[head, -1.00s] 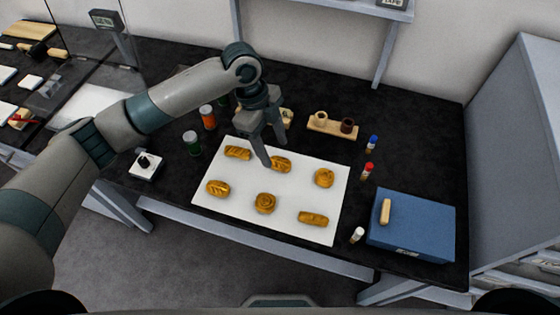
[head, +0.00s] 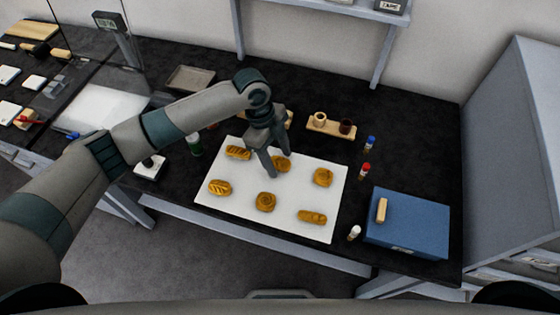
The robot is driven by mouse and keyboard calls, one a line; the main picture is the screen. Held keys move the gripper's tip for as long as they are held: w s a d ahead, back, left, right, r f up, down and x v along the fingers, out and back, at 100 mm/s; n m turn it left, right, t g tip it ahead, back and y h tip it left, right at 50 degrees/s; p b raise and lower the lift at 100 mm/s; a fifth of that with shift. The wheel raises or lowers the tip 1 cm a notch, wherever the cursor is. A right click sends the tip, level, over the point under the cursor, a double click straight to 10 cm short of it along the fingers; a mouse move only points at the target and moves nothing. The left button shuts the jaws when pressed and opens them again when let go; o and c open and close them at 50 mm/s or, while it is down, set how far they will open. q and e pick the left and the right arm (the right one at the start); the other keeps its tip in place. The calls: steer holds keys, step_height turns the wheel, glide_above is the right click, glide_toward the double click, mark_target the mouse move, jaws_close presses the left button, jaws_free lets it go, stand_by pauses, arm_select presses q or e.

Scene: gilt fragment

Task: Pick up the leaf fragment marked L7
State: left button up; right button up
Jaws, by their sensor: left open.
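Several gold leaf fragments lie apart on a white sheet (head: 235,206) on the black table. They are the back-left one (head: 237,153), the back-middle one (head: 283,164), the back-right one (head: 323,177), the front-left one (head: 219,187), the front-middle one (head: 265,202) and the front-right one (head: 312,217). No marking can be read, so I cannot tell which is L7. My left gripper (head: 268,164) is open, pointing down over the sheet, with its fingers just left of the back-middle fragment and partly in front of it. I cannot tell its height. My right gripper is not in view.
A blue box (head: 410,228) with a tan piece (head: 382,210) on it stands at the right. A wooden holder (head: 331,125) is behind the sheet. Small blue-capped (head: 370,143), red-capped (head: 364,172) and white-capped (head: 354,233) vials stand right of it. A green jar (head: 195,145) is at the left.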

mark_target(283, 162)
arm_select(q)
steer(key=shift+c, duration=0.4)
steer(key=c, duration=1.1)
steer(key=shift+o, duration=0.2)
steer(key=shift+r, duration=0.15)
steer(key=shift+r+b, duration=0.5)
steer(key=shift+r, duration=0.1)
step_height(283, 162, up, 2)
steer(key=shift+r+b, duration=0.25)
steer(key=shift+b, duration=0.4)
steer(key=s+d+r+b, duration=0.3)
steer(key=s+d+r, duration=0.4)
steer(key=s, duration=0.1)
steer(key=shift+s+d, duration=0.35)
